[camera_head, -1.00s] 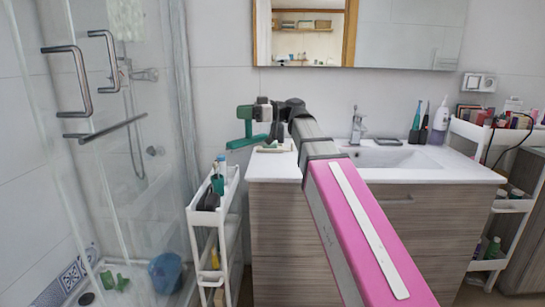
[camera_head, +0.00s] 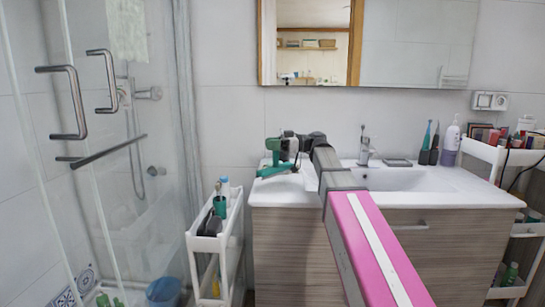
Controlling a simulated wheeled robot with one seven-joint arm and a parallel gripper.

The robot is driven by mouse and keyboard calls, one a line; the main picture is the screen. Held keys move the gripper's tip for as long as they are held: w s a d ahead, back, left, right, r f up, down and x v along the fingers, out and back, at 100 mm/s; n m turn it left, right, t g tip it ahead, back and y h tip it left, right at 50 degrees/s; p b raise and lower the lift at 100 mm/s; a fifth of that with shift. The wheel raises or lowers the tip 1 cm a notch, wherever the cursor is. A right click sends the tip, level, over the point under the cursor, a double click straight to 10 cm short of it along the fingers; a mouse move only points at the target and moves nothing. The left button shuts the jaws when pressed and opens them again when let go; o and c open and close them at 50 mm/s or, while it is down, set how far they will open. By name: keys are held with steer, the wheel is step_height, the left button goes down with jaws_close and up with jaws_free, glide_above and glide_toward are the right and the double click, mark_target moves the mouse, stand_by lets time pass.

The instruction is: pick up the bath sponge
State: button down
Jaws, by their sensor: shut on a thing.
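My gripper (camera_head: 274,160) is at the far end of my arm, over the left end of the washbasin counter. Green parts show at its tip, one above the other. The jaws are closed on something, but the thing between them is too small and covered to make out. I cannot pick out the bath sponge for certain anywhere in view. My arm covers part of the counter behind it. Whether the gripper touches the counter cannot be told.
The white counter (camera_head: 455,190) has a faucet (camera_head: 364,150), a toothbrush (camera_head: 426,145) and a pump bottle (camera_head: 450,143). A narrow white cart (camera_head: 228,225) with bottles stands left of the cabinet. A loaded white shelf (camera_head: 485,153) stands right. The glass shower with handles (camera_head: 70,103) is far left.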

mark_target(273, 166)
steer(key=shift+w+d+f, duration=0.2)
steer(key=shift+f, duration=2)
steer(key=c, duration=0.8)
jaws_free()
steer(key=shift+f, duration=0.1)
steer(key=shift+c, duration=0.2)
